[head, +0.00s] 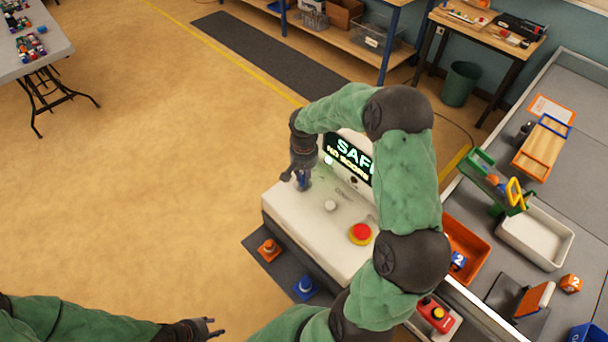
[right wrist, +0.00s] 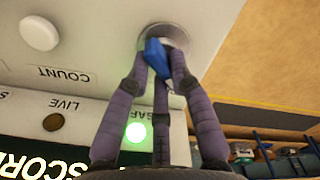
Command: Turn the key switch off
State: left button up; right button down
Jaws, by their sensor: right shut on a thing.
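The key switch is a blue key (right wrist: 157,58) in a round metal collar (right wrist: 176,36) on the white console (head: 290,215). My right gripper (head: 303,178) reaches down to the console's left part, and its fingers (right wrist: 160,75) are shut around the blue key. The key also shows in the head view (head: 305,183), partly hidden by the fingers. A green lamp (right wrist: 136,132) is lit beside the word SAFE, and the LIVE lamp (right wrist: 53,122) is dark. The console's screen (head: 349,158) reads SAF and NO SCORE, partly covered by my right arm. My left gripper (head: 208,328) is open and empty at the bottom left.
A white round button (head: 330,206) marked COUNT and a red stop button (head: 361,233) sit on the console to the right of the key. Orange and blue cones (head: 268,249) stand on a dark mat before it. A grey table with bins (head: 536,235) is at the right.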

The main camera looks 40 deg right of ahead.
jog(key=shift+r, duration=0.1)
dwell(0.4)
jog(key=c, duration=1.1)
grip_release()
notch_tip(320, 180, up, 12)
